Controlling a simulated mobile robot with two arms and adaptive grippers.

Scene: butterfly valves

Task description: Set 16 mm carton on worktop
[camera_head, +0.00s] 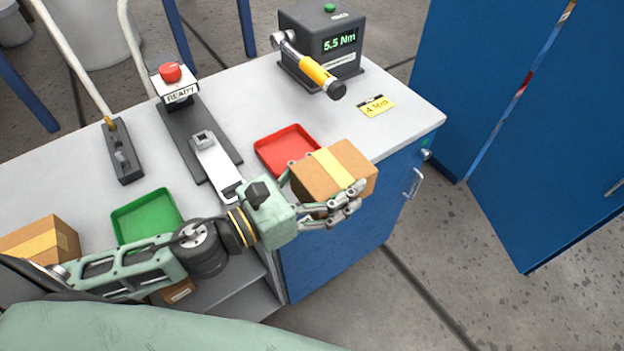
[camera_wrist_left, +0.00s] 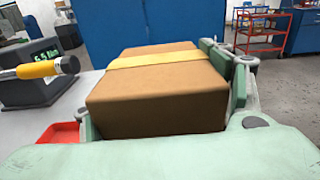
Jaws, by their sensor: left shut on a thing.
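A brown carton with a yellow tape band (camera_head: 340,170) is in my left gripper (camera_head: 325,190), whose fingers are shut on its sides. The carton also fills the middle of the left wrist view (camera_wrist_left: 155,95). In the head view it appears over the front right edge of the grey worktop (camera_head: 385,140), next to the red tray; its height above the worktop is hard to tell. Another taped carton (camera_head: 42,240) sits at the worktop's left end, partly behind my arm. No size label is readable on either carton. My right gripper is not in view.
A red tray (camera_head: 287,148) and a green tray (camera_head: 146,215) lie on the worktop. A torque tester (camera_head: 322,45) with a yellow-handled wrench (camera_head: 318,75) stands at the back. A fixture with a red button (camera_head: 171,72) stands left of centre. A smaller box (camera_head: 178,291) is on the shelf below.

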